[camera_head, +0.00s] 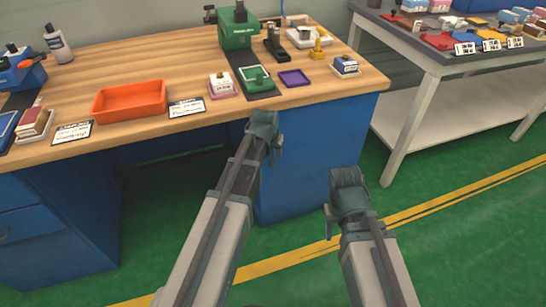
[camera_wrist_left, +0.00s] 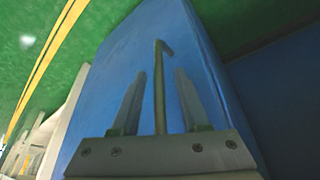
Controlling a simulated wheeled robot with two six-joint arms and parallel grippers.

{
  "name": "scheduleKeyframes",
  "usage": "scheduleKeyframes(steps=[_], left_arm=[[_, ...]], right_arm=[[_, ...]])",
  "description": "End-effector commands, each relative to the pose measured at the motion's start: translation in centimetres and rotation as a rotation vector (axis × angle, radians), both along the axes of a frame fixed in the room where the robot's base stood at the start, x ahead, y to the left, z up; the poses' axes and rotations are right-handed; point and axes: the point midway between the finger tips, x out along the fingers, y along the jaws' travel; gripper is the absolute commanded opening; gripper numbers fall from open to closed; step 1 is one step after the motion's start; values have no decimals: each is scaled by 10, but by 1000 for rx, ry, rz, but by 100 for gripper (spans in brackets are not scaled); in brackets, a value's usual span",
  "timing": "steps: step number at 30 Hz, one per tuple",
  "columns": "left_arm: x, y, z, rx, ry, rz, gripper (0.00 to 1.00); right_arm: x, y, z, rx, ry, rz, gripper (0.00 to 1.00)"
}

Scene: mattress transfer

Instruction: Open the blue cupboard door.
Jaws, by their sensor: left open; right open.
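The blue cupboard (camera_head: 318,140) stands under the right end of the wooden workbench. Its blue face also shows in the left wrist view (camera_wrist_left: 112,62), with a thin bar handle (camera_wrist_left: 159,88) that bends at its far end. My left gripper (camera_head: 265,128) is in front of the cupboard, just below the bench edge. In the left wrist view its two fingers (camera_wrist_left: 160,75) are open, one on each side of the bar, with gaps visible. The head view hides the handle behind my left gripper. My right gripper (camera_head: 346,188) is empty and apart from the cupboard, over the green floor.
The wooden bench top (camera_head: 150,75) overhangs the cupboard and carries an orange tray (camera_head: 128,101), a green machine (camera_head: 238,28) and several small items. Blue drawers (camera_head: 40,225) stand at the left. A grey table (camera_head: 415,60) stands at the right. The green floor in front is clear.

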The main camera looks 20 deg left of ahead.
Motion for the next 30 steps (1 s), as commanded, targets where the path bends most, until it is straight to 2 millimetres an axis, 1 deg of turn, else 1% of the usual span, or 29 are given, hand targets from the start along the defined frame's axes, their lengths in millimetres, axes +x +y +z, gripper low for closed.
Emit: scheduleKeyframes(steps=[5,6,8,9,13,14,30], left_arm=[[0,0,1,0,0,0,45],[0,0,1,0,0,0,43],[0,0,1,0,0,0,32],[0,0,1,0,0,0,25],[0,0,1,0,0,0,2],[0,0,1,0,0,0,0],[0,0,1,0,0,0,0]], right_arm=[[0,0,1,0,0,0,50],[0,0,1,0,0,0,50],[0,0,1,0,0,0,50],[0,0,1,0,0,0,50],[0,0,1,0,0,0,50],[0,0,1,0,0,0,50],[0,0,1,0,0,0,50]])
